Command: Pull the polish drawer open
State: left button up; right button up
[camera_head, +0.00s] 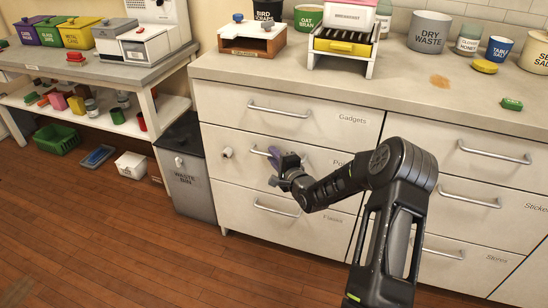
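The polish drawer (240,170) is the middle one of the left drawer column. Its label is mostly covered by my arm, with only "Po" readable. It looks flush with the cabinet front. A short piece of its bar handle (260,152) shows just left of my gripper; the rest is hidden. My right gripper (277,162) is at this handle, in front of the drawer. I cannot tell whether its fingers touch or close around the bar. My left gripper is not in view.
A small white knob-like piece (227,152) sits at the drawer's left. The Gadgets drawer (340,110) is above and another drawer (270,220) below, both shut. The waste bin (185,170) stands close left. The wooden floor (130,245) in front is clear.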

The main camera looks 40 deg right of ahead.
grip_shut()
dwell(1.4)
